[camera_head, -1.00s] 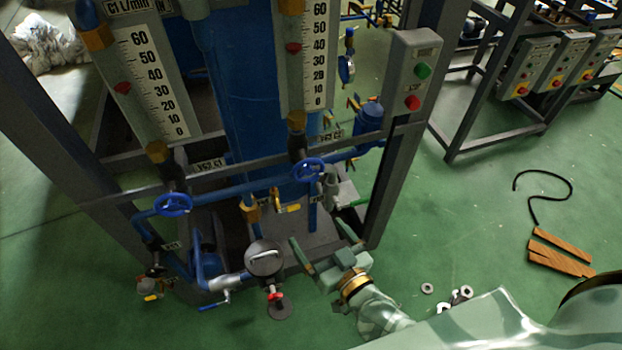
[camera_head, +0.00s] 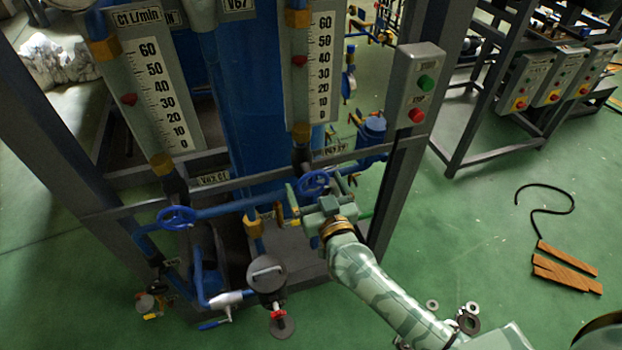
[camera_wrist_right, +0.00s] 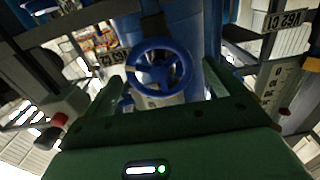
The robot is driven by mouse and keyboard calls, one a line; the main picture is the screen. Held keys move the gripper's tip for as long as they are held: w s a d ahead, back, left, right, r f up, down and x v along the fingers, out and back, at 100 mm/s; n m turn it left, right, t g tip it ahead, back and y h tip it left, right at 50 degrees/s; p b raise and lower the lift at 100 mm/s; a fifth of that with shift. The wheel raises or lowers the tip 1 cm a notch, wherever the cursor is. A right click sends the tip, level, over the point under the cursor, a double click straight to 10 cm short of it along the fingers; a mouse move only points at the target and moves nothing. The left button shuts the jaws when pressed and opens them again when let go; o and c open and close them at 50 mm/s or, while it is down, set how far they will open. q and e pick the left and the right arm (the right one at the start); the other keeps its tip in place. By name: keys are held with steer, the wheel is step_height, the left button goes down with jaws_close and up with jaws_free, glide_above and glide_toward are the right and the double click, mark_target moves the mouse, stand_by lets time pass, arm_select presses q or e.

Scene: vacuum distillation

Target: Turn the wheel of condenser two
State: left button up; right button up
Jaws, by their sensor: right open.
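A blue handwheel (camera_head: 313,179) sits below the right flow gauge on the blue pipework, and a second blue handwheel (camera_head: 177,217) sits below the gauge marked C1. My right gripper (camera_head: 316,196) is open at the right handwheel, with its fingers pointing toward it. In the right wrist view the handwheel (camera_wrist_right: 160,67) faces the camera, framed between the two fingers of the gripper (camera_wrist_right: 165,83). The rim looks whole there, and I cannot tell whether a finger touches it. My left gripper is out of view.
A grey post with a button box (camera_head: 416,86) stands right of the handwheel. A gauge panel (camera_head: 314,75) is above it. A round-topped black fitting (camera_head: 267,272) stands lower left. Green floor (camera_head: 480,240) is open at right, with wooden boards (camera_head: 566,268) and a black cable (camera_head: 545,195).

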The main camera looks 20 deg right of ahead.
mark_target(314, 184)
steer(key=shift+w+b, duration=0.3)
steer(key=shift+w, duration=1.35)
steer(key=c, duration=1)
